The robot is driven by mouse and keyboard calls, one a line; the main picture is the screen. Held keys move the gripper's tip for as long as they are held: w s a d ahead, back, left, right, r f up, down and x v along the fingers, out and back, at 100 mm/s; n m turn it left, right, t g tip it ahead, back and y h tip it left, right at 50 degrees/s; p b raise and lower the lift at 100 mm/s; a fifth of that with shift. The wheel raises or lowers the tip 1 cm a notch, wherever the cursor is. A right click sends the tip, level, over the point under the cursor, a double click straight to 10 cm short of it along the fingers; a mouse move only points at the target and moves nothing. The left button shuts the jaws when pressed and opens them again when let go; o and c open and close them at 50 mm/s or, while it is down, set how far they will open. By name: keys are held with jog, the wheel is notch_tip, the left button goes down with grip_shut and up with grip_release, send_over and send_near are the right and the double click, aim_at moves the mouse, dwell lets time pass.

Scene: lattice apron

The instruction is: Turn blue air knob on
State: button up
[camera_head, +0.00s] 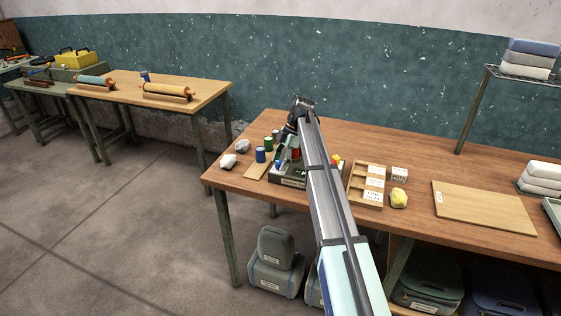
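My arm reaches over the wooden table from the bottom of the view. Its dark wrist is at the far end, and my gripper (281,151) seems to hang below it, over a dark labelled box (288,182). The gripper is small and partly hidden, so whether its fingers are open or shut does not show. I cannot make out a blue air knob for certain. A blue cylinder (260,155) stands left of the box, but I cannot tell that it is a knob. My arm hides part of the box and what lies behind it.
Green cylinders (268,144) and pale stones (228,161) are at the left. Right of my arm are a compartmented wooden tray (354,184), a yellow lump (399,198) and a board (484,207). A wire shelf (522,75) stands at the back right.

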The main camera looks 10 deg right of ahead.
jog(key=v, duration=1.2)
dwell(0.3)
